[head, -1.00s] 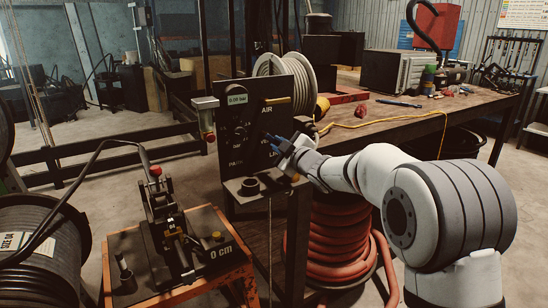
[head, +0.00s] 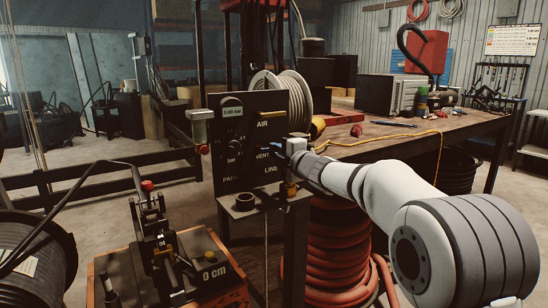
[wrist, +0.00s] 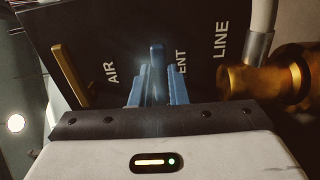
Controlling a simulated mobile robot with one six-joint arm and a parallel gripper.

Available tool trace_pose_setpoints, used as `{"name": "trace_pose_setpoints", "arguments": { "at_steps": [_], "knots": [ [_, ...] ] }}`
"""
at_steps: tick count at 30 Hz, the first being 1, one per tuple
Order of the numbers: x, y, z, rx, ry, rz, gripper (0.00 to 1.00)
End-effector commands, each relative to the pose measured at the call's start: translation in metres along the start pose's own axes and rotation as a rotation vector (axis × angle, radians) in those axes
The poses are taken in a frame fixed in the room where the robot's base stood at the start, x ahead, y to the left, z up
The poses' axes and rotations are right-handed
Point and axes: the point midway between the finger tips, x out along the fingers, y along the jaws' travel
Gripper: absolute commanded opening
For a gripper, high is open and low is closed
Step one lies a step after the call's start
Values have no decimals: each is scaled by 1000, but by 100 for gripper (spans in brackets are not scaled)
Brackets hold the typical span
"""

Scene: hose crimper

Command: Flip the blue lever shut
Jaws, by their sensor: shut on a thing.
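The black control panel (head: 228,165) stands upright at the table's near end, with AIR, VENT and LINE lettering. In the wrist view the blue lever (wrist: 157,56) sits between the AIR and VENT words. My gripper (wrist: 155,88) has its blue fingers closed on either side of this lever, whose tip sticks out beyond them. In the head view my gripper (head: 284,147) is at the panel's right side, beside the VENT word. There the fingers and the lever cannot be told apart.
A yellow lever (head: 272,113) is above the AIR word, left of my fingers in the wrist view (wrist: 68,72). A brass fitting (wrist: 264,80) is close on the right. The crimper (head: 155,235) stands on an orange bench. A red hose coil (head: 335,245) lies below my arm.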

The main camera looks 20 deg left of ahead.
Motion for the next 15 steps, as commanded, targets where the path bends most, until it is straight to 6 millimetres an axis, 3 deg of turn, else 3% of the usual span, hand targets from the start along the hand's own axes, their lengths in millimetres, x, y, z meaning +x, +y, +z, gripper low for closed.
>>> {"name": "trace_pose_setpoints", "arguments": {
  "at_steps": [15],
  "knots": [
    [0, -4, 1, -37, -1, -9, 0]
  ]
}}
